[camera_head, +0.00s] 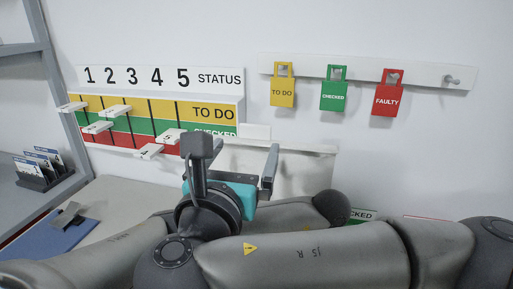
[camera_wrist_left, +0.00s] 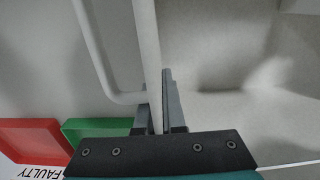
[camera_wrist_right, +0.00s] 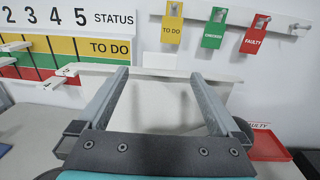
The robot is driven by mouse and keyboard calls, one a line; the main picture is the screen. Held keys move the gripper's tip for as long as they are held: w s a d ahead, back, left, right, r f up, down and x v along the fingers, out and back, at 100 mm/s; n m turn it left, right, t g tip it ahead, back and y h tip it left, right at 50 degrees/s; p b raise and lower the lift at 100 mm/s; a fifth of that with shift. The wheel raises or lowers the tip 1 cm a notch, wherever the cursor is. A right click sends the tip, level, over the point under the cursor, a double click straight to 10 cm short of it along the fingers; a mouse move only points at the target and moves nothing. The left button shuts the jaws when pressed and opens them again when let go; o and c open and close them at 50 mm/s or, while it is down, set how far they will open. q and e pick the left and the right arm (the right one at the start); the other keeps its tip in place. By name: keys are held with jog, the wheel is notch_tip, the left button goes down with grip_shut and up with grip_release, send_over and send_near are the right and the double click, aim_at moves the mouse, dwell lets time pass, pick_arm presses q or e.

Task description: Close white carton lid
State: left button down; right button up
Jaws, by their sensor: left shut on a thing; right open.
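The white carton (camera_head: 310,172) shows in the head view as a pale panel with a thin top edge, standing near the wall. Its lower part is hidden behind my arms. In the right wrist view the upright white panel, which looks like its lid (camera_wrist_right: 165,106), stands beyond and between my fingers. My right gripper (camera_head: 236,162) is open and empty in front of it; its fingers also show in the right wrist view (camera_wrist_right: 162,98). My left gripper (camera_wrist_left: 157,105) is shut on a thin white edge (camera_wrist_left: 147,45), apparently the carton's wall. It is hidden in the head view.
A status board (camera_head: 218,112) with several white sliders hangs at left. Yellow, green and red tags (camera_head: 387,98) hang from a rail. A red tray (camera_wrist_left: 30,137) and a green tray (camera_wrist_left: 90,130) lie beside the carton. A card holder (camera_head: 40,170) stands far left.

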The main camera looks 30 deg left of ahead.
aim_at(256, 128)
jog(key=x, duration=1.2)
grip_shut()
dwell(0.7)
